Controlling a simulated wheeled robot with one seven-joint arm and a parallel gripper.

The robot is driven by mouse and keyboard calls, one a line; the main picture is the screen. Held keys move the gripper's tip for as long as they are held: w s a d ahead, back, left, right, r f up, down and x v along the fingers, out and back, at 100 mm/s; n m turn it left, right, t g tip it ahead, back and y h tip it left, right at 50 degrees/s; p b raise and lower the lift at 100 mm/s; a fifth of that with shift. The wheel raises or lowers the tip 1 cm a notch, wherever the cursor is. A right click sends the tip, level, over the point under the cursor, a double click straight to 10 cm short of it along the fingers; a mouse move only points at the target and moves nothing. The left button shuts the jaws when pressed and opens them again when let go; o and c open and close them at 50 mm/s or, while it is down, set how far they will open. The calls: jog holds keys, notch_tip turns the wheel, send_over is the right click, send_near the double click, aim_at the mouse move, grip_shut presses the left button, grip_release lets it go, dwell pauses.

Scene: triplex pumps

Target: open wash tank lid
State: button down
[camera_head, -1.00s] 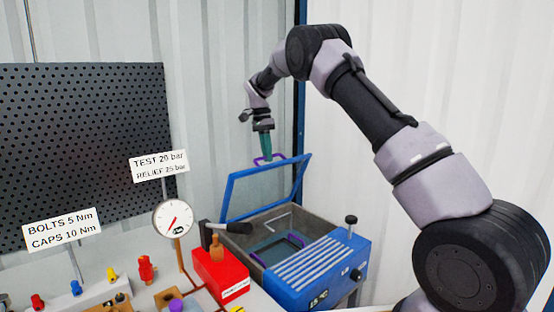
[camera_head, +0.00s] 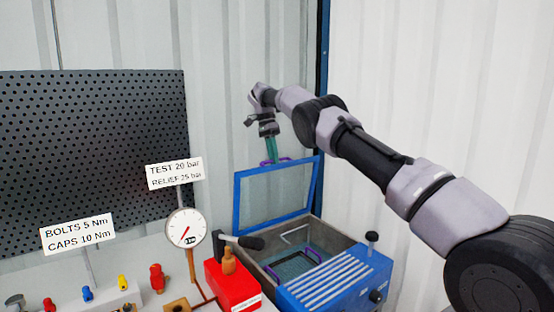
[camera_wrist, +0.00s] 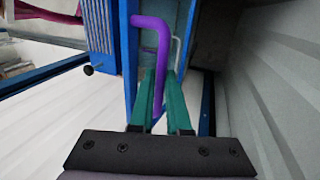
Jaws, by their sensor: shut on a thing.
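The wash tank (camera_head: 340,270) is a blue box with a grey open basin, at the lower right of the head view. Its blue-framed lid (camera_head: 237,205) stands raised, close to upright, at the back of the basin. A purple handle (camera_wrist: 150,45) is on the lid's edge; it also shows at the top of the lid in the head view (camera_head: 282,160). My gripper (camera_wrist: 160,95) has green fingers, shut on the purple handle. In the head view my gripper (camera_head: 271,152) reaches down to the lid's top edge from above.
A red box (camera_head: 230,285) with a black-handled tool stands just left of the tank. A pressure gauge (camera_head: 185,228) and a sign (camera_head: 174,173) stand further left. A pegboard (camera_head: 90,150) and corrugated wall rise behind. Inside the basin is a basket with a purple handle (camera_head: 314,256).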

jog(key=shift+a+f, duration=0.15)
jog(key=shift+f, duration=0.05)
dwell(0.3)
jog(key=c, duration=0.9)
grip_release()
jog(key=shift+w, duration=0.1)
jog(key=shift+r, duration=0.1)
jog(key=shift+r, duration=0.1)
